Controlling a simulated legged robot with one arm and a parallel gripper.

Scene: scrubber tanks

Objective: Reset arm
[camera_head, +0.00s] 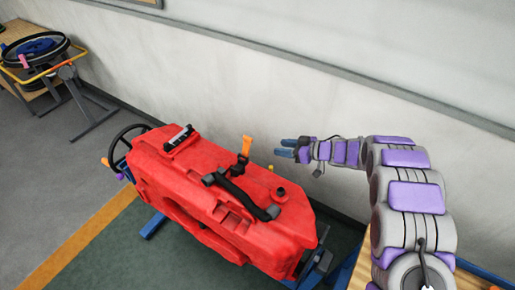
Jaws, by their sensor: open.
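My gripper (284,148) is at the end of my grey and purple arm, which reaches in from the right. Its blue fingers point left and look parted, with nothing seen between them. The gripper is over the far side of a red tank (165,175), just right of an upright orange handle (246,145). I cannot tell how high above the tank it is, but it looks apart from it. The tank has a black curved hose (240,195) on top and a black handwheel (118,147) at its left end.
A pale wall (240,85) runs close behind the tank and gripper. A wooden bench edge (352,265) lies under my arm at the lower right. At the upper left are a stand with a wheel rim (72,85) and a wooden table (12,32). Grey floor (50,190) at the left is clear.

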